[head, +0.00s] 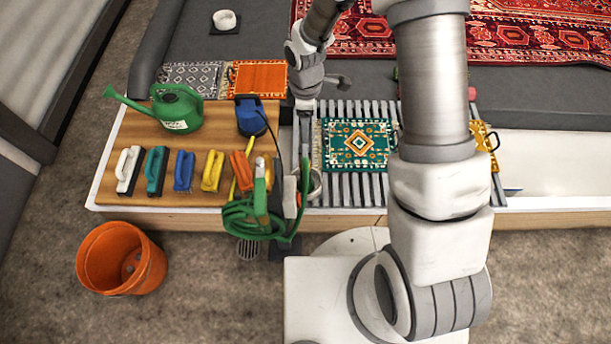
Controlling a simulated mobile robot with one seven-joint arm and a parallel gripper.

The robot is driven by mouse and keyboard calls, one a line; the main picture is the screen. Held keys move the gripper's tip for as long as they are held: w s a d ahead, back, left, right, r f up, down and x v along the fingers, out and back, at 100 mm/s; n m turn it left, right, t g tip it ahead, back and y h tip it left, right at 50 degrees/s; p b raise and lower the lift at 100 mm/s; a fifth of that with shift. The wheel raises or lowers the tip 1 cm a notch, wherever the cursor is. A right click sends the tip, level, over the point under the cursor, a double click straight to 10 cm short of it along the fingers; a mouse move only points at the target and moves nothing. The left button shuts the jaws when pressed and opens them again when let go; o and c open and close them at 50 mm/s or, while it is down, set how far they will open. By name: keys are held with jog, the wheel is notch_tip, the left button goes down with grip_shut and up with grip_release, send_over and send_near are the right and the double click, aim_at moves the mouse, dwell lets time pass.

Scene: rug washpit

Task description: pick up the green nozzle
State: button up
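A green piece that looks like the nozzle (260,169) stands up just above a coiled green hose (246,217), at the front edge of the wooden counter. Part of it overlaps the yellow and orange things behind it, so its full outline is unclear. My gripper (305,152) points down from my arm, to the right of the nozzle and a little farther back. I see no contact between them. The fingers are narrow and seen nearly edge-on, so their opening cannot be read.
Several coloured brushes (184,171), a green watering can (176,108) and a blue device (249,117) stand on the wooden counter (112,183). A slatted rack (342,190) with a green rug (358,145) lies to the right. An orange bucket (119,258) stands on the floor.

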aim_at(305, 161)
jog(key=f+b, duration=0.2)
jog(key=f, duration=0.5)
jog(key=f+b, duration=0.2)
jog(key=f, duration=0.5)
jog(key=shift+s+a, duration=0.15)
jog(key=shift+a, duration=0.05)
notch_tip(305, 161, down, 5)
jog(key=b, duration=0.2)
jog(key=shift+s+d+f+b, duration=0.1)
jog(key=shift+d+f+b, duration=0.1)
jog(key=shift+b, duration=0.1)
jog(key=shift+r, duration=0.1)
grip_shut()
